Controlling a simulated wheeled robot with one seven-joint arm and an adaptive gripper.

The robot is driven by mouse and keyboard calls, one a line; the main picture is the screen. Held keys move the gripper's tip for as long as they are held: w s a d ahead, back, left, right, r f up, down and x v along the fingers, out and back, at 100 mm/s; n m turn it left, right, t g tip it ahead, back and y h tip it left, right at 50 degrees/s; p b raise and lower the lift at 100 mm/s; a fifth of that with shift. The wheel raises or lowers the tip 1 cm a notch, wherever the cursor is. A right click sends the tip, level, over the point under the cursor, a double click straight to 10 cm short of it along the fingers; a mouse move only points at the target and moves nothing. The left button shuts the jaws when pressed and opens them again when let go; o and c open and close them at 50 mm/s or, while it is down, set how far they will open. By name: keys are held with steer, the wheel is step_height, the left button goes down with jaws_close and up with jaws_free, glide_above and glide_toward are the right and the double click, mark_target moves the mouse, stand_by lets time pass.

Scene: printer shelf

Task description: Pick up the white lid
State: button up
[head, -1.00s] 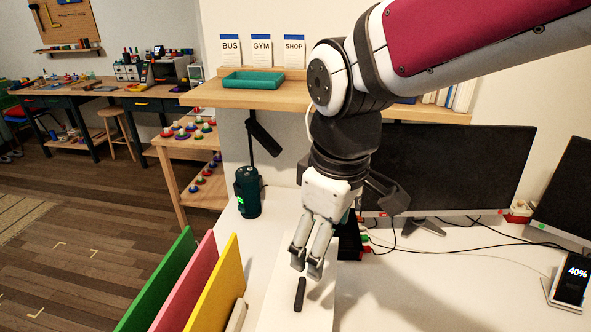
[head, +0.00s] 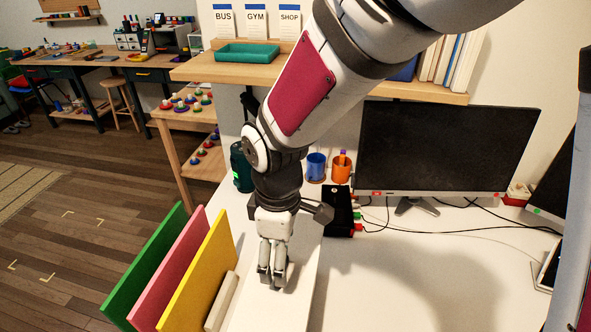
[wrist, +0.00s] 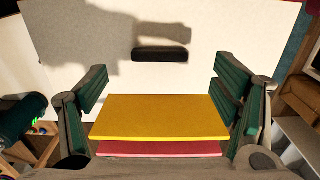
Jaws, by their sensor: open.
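The white lid (head: 303,268) is a flat white panel at the left end of the white desk; it fills much of the wrist view (wrist: 240,40). Its short black handle (wrist: 160,54) shows in the wrist view and is hidden behind the gripper in the head view. My gripper (head: 272,283) points down over the lid. In the wrist view its two fingers (wrist: 160,88) are spread wide and empty, with the handle lying above the gap between them in the picture. I cannot tell the exact height above the lid.
Green, pink and yellow upright panels (head: 205,275) stand left of the lid, close to my gripper. Behind are a dark green cylinder (head: 241,167), blue and orange cups (head: 341,170), a black box with cables (head: 338,208) and a monitor (head: 440,150). A shelf (head: 230,72) hangs above.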

steer(key=shift+a+f+p, duration=0.1)
steer(key=shift+f+p, duration=0.4)
steer(key=shift+f, duration=2.15)
steer(key=c, duration=1.2)
